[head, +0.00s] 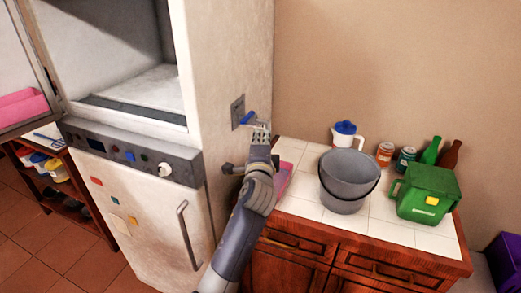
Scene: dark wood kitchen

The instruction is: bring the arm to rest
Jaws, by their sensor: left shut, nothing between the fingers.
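My left arm reaches up from the bottom middle of the head view. Its left gripper (258,128) is shut and empty, in front of the side of the tall white appliance (229,65) near the wall corner. A small blue piece (248,118) shows right at the fingertips, beside a grey plate (238,112) on the appliance's side. I cannot tell whether the fingers touch the blue piece. My right gripper is not in view.
A white tiled counter (390,231) stands right of the arm. On it are a grey bucket (347,178), a green bin (427,190), a white jug with a blue lid (346,136), small jars and bottles. A pink object (285,178) lies beside my forearm. An open door (22,60) is at far left.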

